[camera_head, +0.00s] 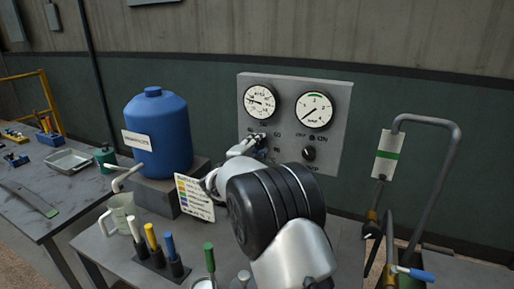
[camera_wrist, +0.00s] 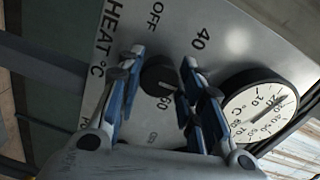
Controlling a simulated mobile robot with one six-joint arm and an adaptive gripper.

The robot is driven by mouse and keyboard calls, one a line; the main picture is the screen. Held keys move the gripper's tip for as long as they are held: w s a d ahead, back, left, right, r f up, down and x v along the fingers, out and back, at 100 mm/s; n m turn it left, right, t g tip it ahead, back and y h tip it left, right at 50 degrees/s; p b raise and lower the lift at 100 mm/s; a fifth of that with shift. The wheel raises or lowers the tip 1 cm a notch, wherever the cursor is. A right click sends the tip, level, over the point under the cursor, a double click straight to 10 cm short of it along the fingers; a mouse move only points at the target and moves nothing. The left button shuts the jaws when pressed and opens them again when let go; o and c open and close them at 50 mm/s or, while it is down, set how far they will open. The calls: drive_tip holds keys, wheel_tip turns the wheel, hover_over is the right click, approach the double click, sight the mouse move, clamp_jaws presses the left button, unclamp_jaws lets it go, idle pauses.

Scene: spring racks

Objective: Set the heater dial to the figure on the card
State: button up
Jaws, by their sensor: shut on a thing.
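The heater dial (camera_wrist: 160,78) is a round black knob on the grey panel (camera_head: 340,105), with OFF, 40 and 60 printed around it in the wrist view. My gripper (camera_wrist: 164,58) is shut on the dial, its two blue-padded fingers on opposite sides. Another white card (camera_head: 387,155) with a green band hangs at right.
Two round gauges (camera_head: 260,101) (camera_head: 314,109) sit above the dial, and a second black knob (camera_head: 309,153) is to its right. The blue tank (camera_head: 158,130), a clear jug (camera_head: 120,214) and coloured-handled tools (camera_head: 160,250) stand left. A bent pipe (camera_head: 452,160) rises at right.

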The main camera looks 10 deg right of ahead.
drive_tip(key=m, duration=1.2)
drive_tip(key=shift+d+r+m, duration=0.1)
drive_tip(key=shift+m, duration=0.2)
drive_tip(key=m, duration=0.5)
drive_tip(key=shift+t, duration=0.3)
drive_tip(key=m, duration=0.6)
drive_tip(key=shift+s+d, duration=0.1)
drive_tip(key=shift+m, duration=0.5)
drive_tip(key=o, duration=1.1)
drive_tip(key=shift+c, duration=0.2)
